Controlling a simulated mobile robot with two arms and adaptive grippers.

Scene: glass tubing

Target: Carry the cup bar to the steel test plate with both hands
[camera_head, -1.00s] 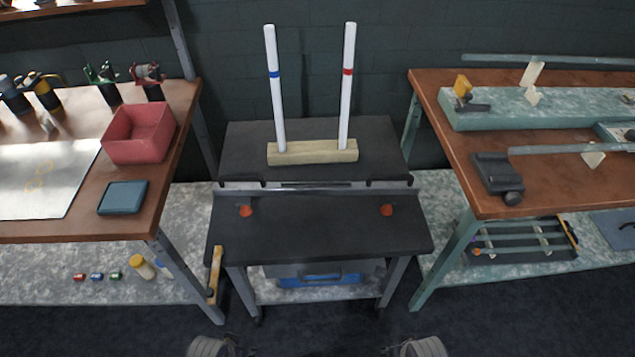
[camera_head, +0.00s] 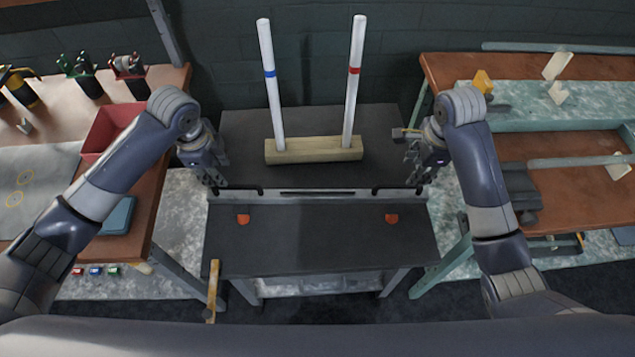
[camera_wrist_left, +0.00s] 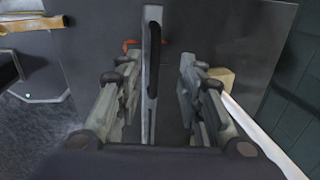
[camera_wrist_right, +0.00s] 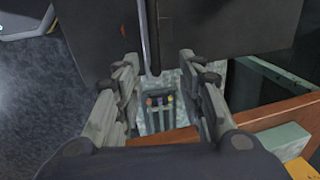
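The cup bar (camera_head: 345,194), a pale steel bar with black grips near its ends, lies across the dark cart. Two orange cups (camera_head: 243,219) (camera_head: 391,218) show just in front of it. My left gripper (camera_head: 216,180) is open at the bar's left end; in the left wrist view the bar (camera_wrist_left: 147,100) lies between the spread fingers. My right gripper (camera_head: 418,172) is open at the right end; in the right wrist view the bar's end (camera_wrist_right: 152,50) shows between the fingers. The steel test plate (camera_head: 60,165), with yellow rings, lies on the left bench, partly hidden by my left arm.
Behind the bar, a wooden block (camera_head: 315,150) holds two upright white tubes, banded blue and red. The left bench carries a red bin (camera_head: 108,128) and a blue pad (camera_head: 117,215). The right bench (camera_head: 560,200) stands close beside my right arm.

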